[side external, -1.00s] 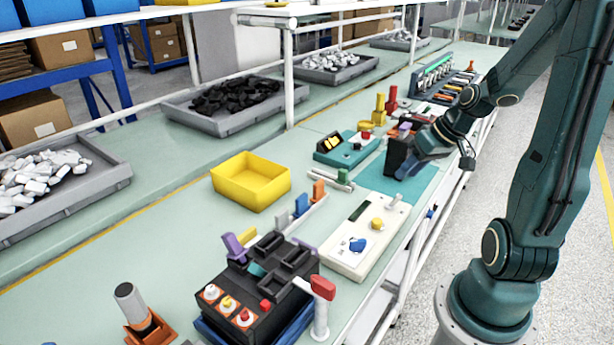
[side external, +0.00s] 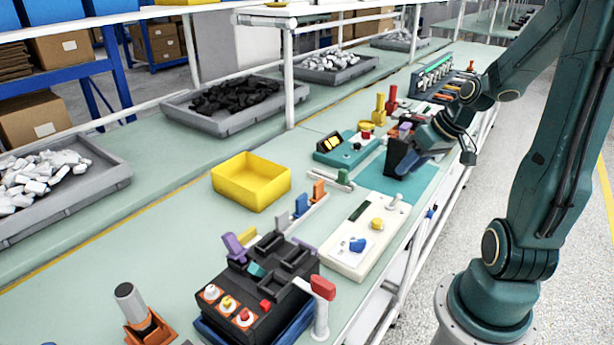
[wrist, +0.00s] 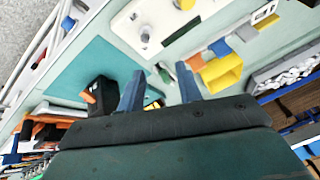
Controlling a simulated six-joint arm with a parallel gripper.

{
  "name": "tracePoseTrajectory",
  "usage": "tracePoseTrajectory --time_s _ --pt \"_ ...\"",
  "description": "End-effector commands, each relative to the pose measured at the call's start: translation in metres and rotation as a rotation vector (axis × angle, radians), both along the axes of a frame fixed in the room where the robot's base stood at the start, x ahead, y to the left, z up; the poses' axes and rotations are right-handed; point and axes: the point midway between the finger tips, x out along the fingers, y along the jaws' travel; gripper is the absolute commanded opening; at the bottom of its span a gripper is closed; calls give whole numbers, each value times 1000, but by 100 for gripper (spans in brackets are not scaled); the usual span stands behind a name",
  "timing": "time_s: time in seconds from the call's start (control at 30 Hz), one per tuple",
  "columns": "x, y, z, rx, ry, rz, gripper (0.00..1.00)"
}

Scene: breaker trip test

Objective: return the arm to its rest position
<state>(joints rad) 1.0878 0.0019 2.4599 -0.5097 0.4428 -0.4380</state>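My gripper (wrist: 160,70) shows in the wrist view with its two blue fingers spread apart and nothing between them. In the side external view my gripper (side external: 412,163) hangs low over the teal mat (side external: 370,182), right beside a black breaker block (side external: 399,157). In the wrist view the black breaker (wrist: 101,94) with an orange toggle stands just left of the left finger; I cannot tell whether they touch. My arm is bent and reaches out over the bench, not folded back.
A cream test panel (side external: 345,259) with knobs lies in front of the mat. A teal device (side external: 343,155), a yellow bin (side external: 252,181) and a black box with buttons (side external: 262,290) stand along the bench. The aisle to the right is clear.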

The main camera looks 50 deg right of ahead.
Motion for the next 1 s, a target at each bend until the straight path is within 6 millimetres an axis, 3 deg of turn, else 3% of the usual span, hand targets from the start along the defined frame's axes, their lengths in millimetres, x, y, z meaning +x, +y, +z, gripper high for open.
tracePoseTrajectory --time_s 0.27,0.57,1.0 --pt "8 29 16 -44 33 67 35" --pt "10 81 45 -125 70 165 35" --pt "-14 150 86 -219 51 264 35"
